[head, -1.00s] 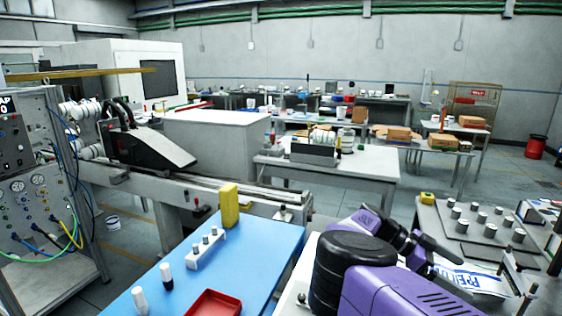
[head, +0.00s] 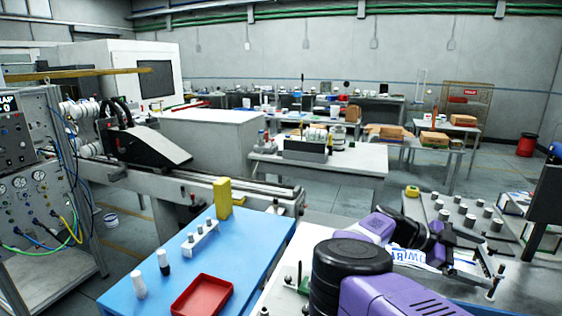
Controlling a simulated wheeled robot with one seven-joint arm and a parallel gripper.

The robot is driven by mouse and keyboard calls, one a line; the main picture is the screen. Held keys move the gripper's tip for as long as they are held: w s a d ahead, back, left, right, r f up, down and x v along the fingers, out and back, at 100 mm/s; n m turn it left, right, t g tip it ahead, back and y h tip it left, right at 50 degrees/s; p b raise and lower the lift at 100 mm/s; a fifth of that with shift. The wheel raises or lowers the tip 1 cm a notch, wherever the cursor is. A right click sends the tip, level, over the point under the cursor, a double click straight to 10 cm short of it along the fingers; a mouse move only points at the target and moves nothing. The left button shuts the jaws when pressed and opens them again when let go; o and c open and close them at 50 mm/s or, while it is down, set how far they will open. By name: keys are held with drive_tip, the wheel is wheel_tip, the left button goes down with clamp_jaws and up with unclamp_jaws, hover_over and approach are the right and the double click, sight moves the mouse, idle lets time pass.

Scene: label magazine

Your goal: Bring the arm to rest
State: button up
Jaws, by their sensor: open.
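My arm shows in the head view as a purple and black chain of links at the lower right. Its end, my gripper (head: 462,254), reaches to the right above the right-hand workbench (head: 375,295). The jaws are open, and I see nothing held between them. The fingertips are small and hard to separate from the posts behind them. A white sheet with blue lettering (head: 408,257) lies below the arm and is partly hidden by it.
A blue-topped table (head: 240,245) at lower left carries a yellow block (head: 223,198), a red tray (head: 202,295), a white vial rack (head: 201,238) and two bottles. A plate of several grey cylinders (head: 460,208) stands right, beyond my gripper. A dark upright panel (head: 549,190) is at the right edge.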

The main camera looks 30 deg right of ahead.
drive_tip(key=s+d+r+m+g+h, duration=0.1)
drive_tip(key=s+d+r+g+h, duration=0.1)
drive_tip(key=s+d+r+h, duration=0.45)
wheel_tip(320, 180, up, 8)
drive_tip(key=s+a+n+t+h+b, duration=0.2)
drive_tip(key=s+n+t+h, duration=0.15)
drive_tip(key=h, duration=0.35)
drive_tip(key=w+a+n+t+h+b, duration=0.1)
drive_tip(key=w+a+n+t, duration=0.3)
drive_tip(key=a+n+t, duration=0.5)
drive_tip(key=w+a+n+t+b, duration=0.15)
drive_tip(key=w+n+t, duration=0.4)
drive_tip(key=t, duration=0.75)
drive_tip(key=a+f+n+t+y+b, duration=0.1)
drive_tip(key=a+f+n+t+y, duration=0.3)
drive_tip(key=a+f+n+y, duration=0.6)
drive_tip(key=a+f+n+t+y+b, duration=0.1)
drive_tip(key=a+f+n+t+y, duration=0.55)
drive_tip(key=a, duration=0.75)
drive_tip(key=s+a+f+g+y+b, duration=0.1)
drive_tip(key=s+a+f+g+y, duration=0.3)
drive_tip(key=s+a+f, duration=0.3)
drive_tip(key=s+a+f+m+g+y+b, duration=0.1)
drive_tip(key=s+a+f+g+y, duration=0.3)
drive_tip(key=s+a+f, duration=0.4)
drive_tip(key=s+a+b, duration=0.1)
drive_tip(key=s+a, duration=0.3)
drive_tip(key=shift+a+g, duration=0.3)
drive_tip(key=shift+a, duration=0.1)
